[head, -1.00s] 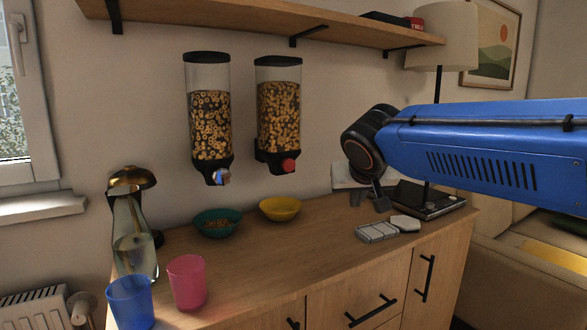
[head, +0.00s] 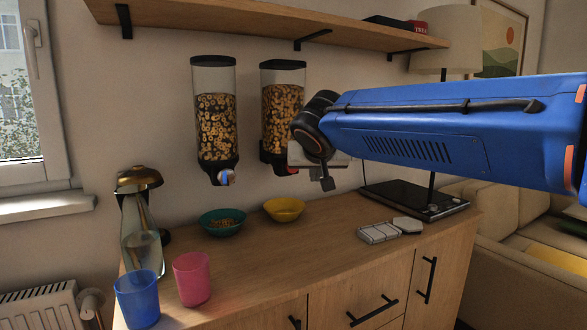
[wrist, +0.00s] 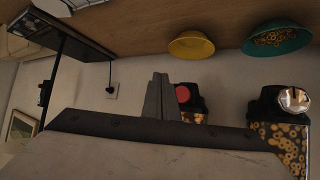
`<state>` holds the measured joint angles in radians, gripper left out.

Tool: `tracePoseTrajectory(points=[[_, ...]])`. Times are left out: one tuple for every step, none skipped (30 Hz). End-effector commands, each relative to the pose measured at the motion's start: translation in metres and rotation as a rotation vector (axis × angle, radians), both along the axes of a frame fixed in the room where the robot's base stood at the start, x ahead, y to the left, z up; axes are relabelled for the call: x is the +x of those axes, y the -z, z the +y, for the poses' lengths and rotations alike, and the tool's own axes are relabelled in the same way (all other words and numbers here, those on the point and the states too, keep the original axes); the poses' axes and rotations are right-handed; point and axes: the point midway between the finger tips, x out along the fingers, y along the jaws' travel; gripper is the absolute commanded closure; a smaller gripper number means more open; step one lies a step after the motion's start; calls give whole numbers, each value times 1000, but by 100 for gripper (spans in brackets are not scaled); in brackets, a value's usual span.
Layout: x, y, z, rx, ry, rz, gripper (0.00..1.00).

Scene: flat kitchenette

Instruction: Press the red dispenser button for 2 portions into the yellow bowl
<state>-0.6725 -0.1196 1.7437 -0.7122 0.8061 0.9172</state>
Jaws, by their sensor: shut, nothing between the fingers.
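The right-hand cereal dispenser (head: 281,108) hangs on the wall, its lower right part hidden by my arm. Its red button (wrist: 182,93) shows clearly in the wrist view, just right of my shut, empty gripper (wrist: 160,97). The fingers look close to the button, but I cannot tell whether they touch it. In the head view my gripper (head: 327,184) is right of the dispenser outlet. The yellow bowl (head: 284,209) stands on the counter below this dispenser. It also shows in the wrist view (wrist: 191,47); I see no cereal in it.
A left dispenser (head: 215,120) with a silvery button hangs above a teal bowl (head: 222,222) holding cereal rings. A bottle (head: 142,240), a blue cup (head: 138,300) and a pink cup (head: 192,278) stand at left. A shelf (head: 270,22) runs above. The counter's middle front is clear.

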Motion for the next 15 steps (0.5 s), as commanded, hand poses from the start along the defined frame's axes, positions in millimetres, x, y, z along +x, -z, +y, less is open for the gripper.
tracePoseTrajectory(points=[[3, 0, 2, 0, 0, 0, 100], [5, 0, 4, 0, 0, 0, 100], [9, 0, 6, 0, 0, 0, 100], [11, 1, 8, -1, 1, 1, 100], [14, 1, 9, -1, 0, 1, 100], [18, 1, 12, -1, 1, 1, 100], [21, 1, 14, -1, 1, 1, 100], [24, 1, 16, -1, 1, 1, 100], [28, 1, 19, -1, 0, 1, 100], [31, 1, 21, -2, 0, 2, 100], [34, 1, 23, -1, 1, 1, 100], [38, 0, 26, -1, 1, 1, 100], [41, 1, 28, -1, 1, 1, 100], [44, 1, 29, -2, 0, 2, 100], [48, 1, 32, -1, 0, 1, 100]])
